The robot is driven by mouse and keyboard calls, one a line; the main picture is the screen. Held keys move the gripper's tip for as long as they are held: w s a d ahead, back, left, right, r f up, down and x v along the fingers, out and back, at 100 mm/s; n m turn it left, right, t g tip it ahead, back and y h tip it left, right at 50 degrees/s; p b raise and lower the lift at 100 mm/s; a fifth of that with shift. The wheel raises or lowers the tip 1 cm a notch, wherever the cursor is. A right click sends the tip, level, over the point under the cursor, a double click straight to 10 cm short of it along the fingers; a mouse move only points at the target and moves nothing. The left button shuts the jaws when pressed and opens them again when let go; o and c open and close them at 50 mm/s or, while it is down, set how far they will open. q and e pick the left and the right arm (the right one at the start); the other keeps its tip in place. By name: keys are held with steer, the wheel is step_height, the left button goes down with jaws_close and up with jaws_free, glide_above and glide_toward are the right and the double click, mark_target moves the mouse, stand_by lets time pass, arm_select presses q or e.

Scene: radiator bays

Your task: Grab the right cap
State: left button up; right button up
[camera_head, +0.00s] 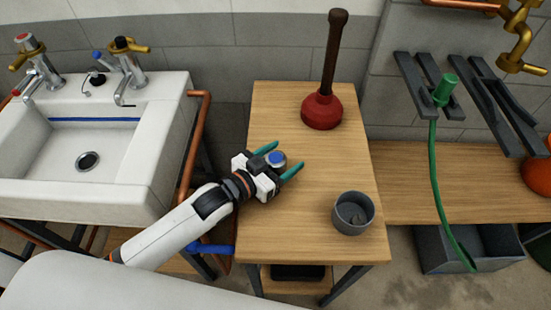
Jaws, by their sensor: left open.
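A small round silver cap with a blue top (277,157) is on the wooden table (290,215), near its middle. My left gripper (279,159) reaches in from the lower left, its teal fingers open on either side of the cap. I cannot tell whether the fingers touch it. At the sink, the left tap (38,68) has a red top and a brass handle. The right tap (130,65) has a brass handle with a dark top. My right gripper is not in view.
A grey cup-like container (353,213) stands at the table's front right, and a red plunger (322,110) stands at the back. The white sink (150,145) is at the left. A green hose (436,180) hangs over a lower wooden bench (400,190) at the right.

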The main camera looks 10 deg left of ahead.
arm_select(q)
steer(key=c, duration=1)
steer(key=shift+c, duration=0.3)
steer(key=shift+r, duration=0.1)
